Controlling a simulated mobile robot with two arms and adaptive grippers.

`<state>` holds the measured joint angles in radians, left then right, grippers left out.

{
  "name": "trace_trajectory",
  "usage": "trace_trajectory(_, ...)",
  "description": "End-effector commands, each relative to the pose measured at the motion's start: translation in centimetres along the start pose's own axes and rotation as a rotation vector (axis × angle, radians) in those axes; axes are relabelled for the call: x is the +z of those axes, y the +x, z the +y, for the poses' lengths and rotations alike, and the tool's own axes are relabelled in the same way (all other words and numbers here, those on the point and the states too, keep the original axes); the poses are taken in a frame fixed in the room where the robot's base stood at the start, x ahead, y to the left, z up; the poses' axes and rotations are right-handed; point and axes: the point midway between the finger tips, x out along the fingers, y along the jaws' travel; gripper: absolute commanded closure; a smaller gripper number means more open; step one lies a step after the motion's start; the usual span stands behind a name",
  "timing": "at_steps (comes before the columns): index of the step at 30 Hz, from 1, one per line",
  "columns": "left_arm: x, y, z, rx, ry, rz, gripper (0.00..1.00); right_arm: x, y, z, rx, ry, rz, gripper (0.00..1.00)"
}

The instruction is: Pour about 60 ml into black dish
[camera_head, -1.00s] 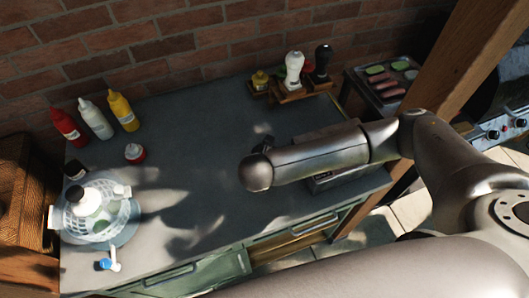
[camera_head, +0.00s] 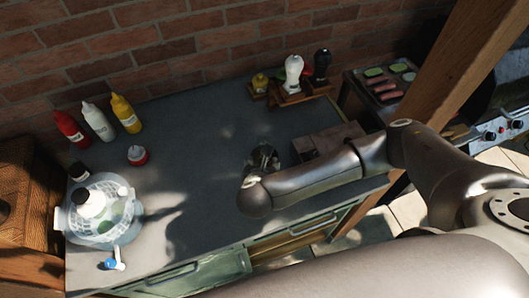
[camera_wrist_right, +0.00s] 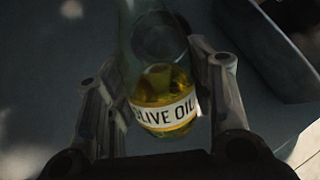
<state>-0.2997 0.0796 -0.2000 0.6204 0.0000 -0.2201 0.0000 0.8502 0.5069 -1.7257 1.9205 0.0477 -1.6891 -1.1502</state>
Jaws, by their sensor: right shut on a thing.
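A clear bottle (camera_wrist_right: 165,103) labelled OLIVE OIL, with yellow liquid in its lower part, stands between the fingers of my right gripper (camera_wrist_right: 155,62) in the right wrist view. The gripper is shut on it. In the head view the right gripper (camera_head: 263,158) is small and dark beyond the end of my arm, above the grey worktop. I cannot make out the bottle clearly there. A dark round shape shows through or behind the bottle's upper part in the wrist view; I cannot tell whether it is the black dish. My left gripper is not in view.
A brown box (camera_head: 325,139) lies just right of the gripper. Red, white and yellow squeeze bottles (camera_head: 97,121) stand at the back left. Shakers (camera_head: 293,75) stand at the back. The middle worktop (camera_head: 200,160) is clear.

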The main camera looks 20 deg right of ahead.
Motion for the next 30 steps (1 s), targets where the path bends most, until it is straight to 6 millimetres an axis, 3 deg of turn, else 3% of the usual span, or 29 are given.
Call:
trace_trajectory(20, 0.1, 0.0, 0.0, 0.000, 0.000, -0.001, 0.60, -0.9, -0.6, 0.0, -0.002, -0.004, -0.408, 0.82)
trace_trajectory(30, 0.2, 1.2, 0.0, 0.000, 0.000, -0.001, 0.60, -1.6, -0.6, -0.1, -0.003, -0.002, -0.637, 0.82)
